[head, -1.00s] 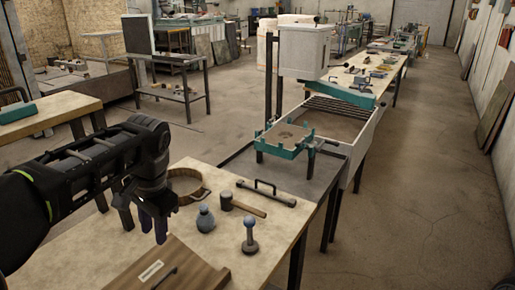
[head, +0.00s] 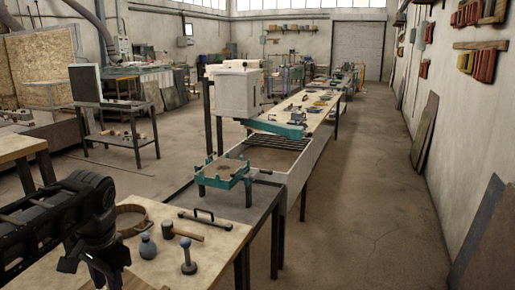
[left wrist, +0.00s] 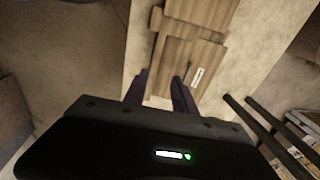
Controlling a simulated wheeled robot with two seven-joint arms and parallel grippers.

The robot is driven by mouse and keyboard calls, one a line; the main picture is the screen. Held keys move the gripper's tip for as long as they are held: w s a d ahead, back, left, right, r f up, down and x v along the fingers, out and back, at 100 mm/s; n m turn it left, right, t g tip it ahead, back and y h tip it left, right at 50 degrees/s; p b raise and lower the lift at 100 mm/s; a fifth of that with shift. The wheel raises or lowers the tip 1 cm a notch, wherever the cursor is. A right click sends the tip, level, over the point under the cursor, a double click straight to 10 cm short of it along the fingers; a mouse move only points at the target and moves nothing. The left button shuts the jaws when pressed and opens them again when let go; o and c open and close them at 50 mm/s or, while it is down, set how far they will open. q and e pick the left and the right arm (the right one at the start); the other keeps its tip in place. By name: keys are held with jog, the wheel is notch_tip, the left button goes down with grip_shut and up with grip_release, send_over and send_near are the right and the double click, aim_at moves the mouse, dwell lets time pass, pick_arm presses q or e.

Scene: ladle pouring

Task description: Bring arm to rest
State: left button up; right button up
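My left arm (head: 60,205) reaches in from the left in the head view. Its gripper (head: 106,285) points down at the bottom edge, over the near end of the pale worktable (head: 215,248). In the left wrist view the two dark fingers (left wrist: 161,82) stand apart with nothing between them. Below them lies a brown wooden box or board (left wrist: 185,58) with a white label. No ladle is recognisable. My right gripper shows in neither view.
Near the arm stand a round wooden ring (head: 131,222), a blue-grey flask (head: 147,247), a mallet (head: 182,232), a black-handled bar (head: 206,220) and a ball-topped stand (head: 188,256). A teal frame (head: 223,174) stands beyond.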

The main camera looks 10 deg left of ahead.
pick_arm(q)
jog(key=w+d+f+t+h, duration=0.3)
jog(key=w+d+f+t, duration=0.1)
jog(key=w+d+f, duration=0.6)
jog(key=d+f+n+h, duration=0.1)
jog(key=d+f, duration=0.3)
jog(key=f, duration=0.3)
jog(key=d+f+n+h, duration=0.1)
jog(key=d+f, duration=0.4)
jog(key=f, duration=0.3)
jog(key=s+d+f+n+g, duration=0.1)
jog(key=s+d+f, duration=0.2)
jog(key=s+f, duration=0.3)
jog(key=s+d+f+n+g+h, duration=0.1)
jog(key=s+d+f+g, duration=0.1)
jog(key=s+f, duration=0.5)
jog(key=s+d+f+g, duration=0.1)
jog(key=s+d+f, duration=0.3)
jog(key=s+f, duration=0.3)
jog(key=s, duration=0.5)
jog(key=shift+s+d+f+n+g, duration=0.2)
jog(key=shift+s+d+n+g, duration=0.15)
jog(key=shift+s+n+g, duration=0.05)
